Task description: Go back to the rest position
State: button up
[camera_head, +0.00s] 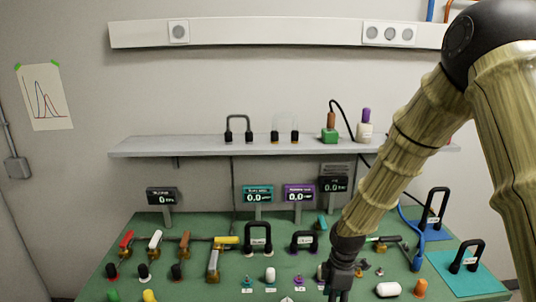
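My gripper (339,292) hangs low over the green bench (205,230), right of its middle, pointing down. Its fingertips are cut off by the bottom edge of the head view, so I cannot tell whether it is open or shut. No held thing is visible. My arm comes in from the upper right and hides part of the shelf and bench behind it. A white knob beside the gripper's left side is partly hidden.
Valves with red (126,239), white (155,240) and yellow (226,240) handles stand on the left. Black-handled blocks (258,237) stand mid-bench. Displays (258,195) rise behind. A shelf (190,146) spans the wall. A teal mat (470,282) lies right.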

jog(key=s+f+m, duration=0.4)
jog(key=s+f, duration=0.4)
jog(key=f, duration=0.3)
jog(key=s+d+f+m, duration=0.2)
jog(key=s+f+m, duration=0.4)
jog(key=s, duration=0.7)
jog(key=s+d+f+m, duration=0.2)
jog(key=s+f+m, duration=0.5)
jog(key=s, duration=0.6)
jog(key=shift+s+f, duration=0.25)
jog(key=shift+f, duration=0.25)
